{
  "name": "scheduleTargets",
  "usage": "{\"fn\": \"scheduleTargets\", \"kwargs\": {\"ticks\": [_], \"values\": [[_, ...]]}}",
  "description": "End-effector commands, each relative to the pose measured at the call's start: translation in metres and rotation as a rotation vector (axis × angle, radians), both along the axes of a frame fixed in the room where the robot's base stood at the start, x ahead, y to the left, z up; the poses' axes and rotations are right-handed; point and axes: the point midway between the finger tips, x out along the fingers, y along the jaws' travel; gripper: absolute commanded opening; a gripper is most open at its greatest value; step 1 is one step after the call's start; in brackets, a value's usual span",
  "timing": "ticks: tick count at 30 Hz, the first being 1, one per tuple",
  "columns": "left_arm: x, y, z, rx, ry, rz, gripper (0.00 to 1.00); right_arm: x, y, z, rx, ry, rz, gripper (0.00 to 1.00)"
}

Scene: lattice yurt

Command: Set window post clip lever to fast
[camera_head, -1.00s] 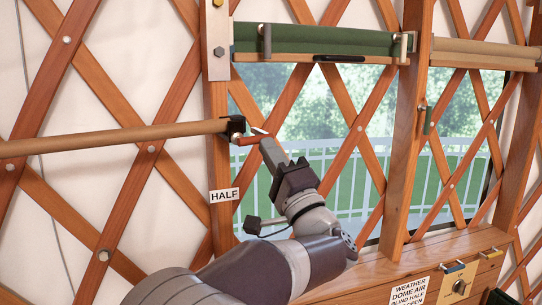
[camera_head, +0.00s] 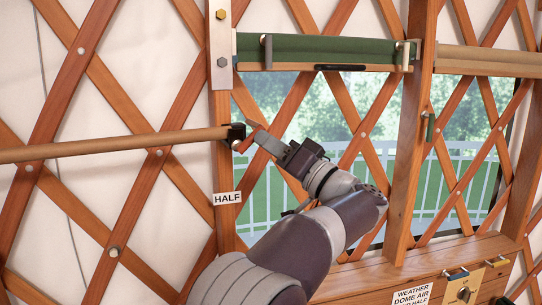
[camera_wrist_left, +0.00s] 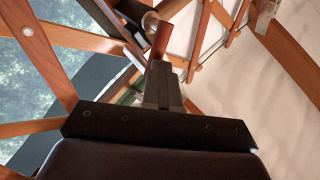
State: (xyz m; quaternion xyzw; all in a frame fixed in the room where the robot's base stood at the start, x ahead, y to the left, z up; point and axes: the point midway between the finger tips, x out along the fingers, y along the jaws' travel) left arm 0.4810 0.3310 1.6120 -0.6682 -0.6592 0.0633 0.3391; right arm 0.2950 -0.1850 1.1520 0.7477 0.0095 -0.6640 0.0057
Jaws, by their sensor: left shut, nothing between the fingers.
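The clip lever (camera_head: 245,145) is a short red-orange handle at the black clip (camera_head: 236,132) on the left wooden window post (camera_head: 222,160). In the left wrist view the closed fingers (camera_wrist_left: 162,82) point at the red lever (camera_wrist_left: 161,40), which appears just beyond the tips. A "HALF" label (camera_head: 227,198) is on the post below the clip. No "fast" marking is readable. My right gripper is not in view.
A round wooden pole (camera_head: 110,146) runs left from the clip. A rolled green blind (camera_head: 320,48) hangs above the window. Crossed lattice slats (camera_head: 170,160) surround the area. A wooden sill box with a brass panel (camera_head: 464,288) and a printed sign (camera_head: 412,296) is at lower right.

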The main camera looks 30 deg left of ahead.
Motion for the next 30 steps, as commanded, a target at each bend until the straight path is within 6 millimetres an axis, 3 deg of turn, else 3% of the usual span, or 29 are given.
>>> {"fn": "scheduleTargets", "kwargs": {"ticks": [19, 30], "values": [[-0.011, 0.008, 0.021, -0.320, -0.462, -0.001, 0.00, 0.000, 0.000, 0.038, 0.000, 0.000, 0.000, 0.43], [-0.008, 0.010, 0.018, -0.314, -0.452, 0.000, 0.00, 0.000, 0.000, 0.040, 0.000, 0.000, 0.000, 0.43]]}}
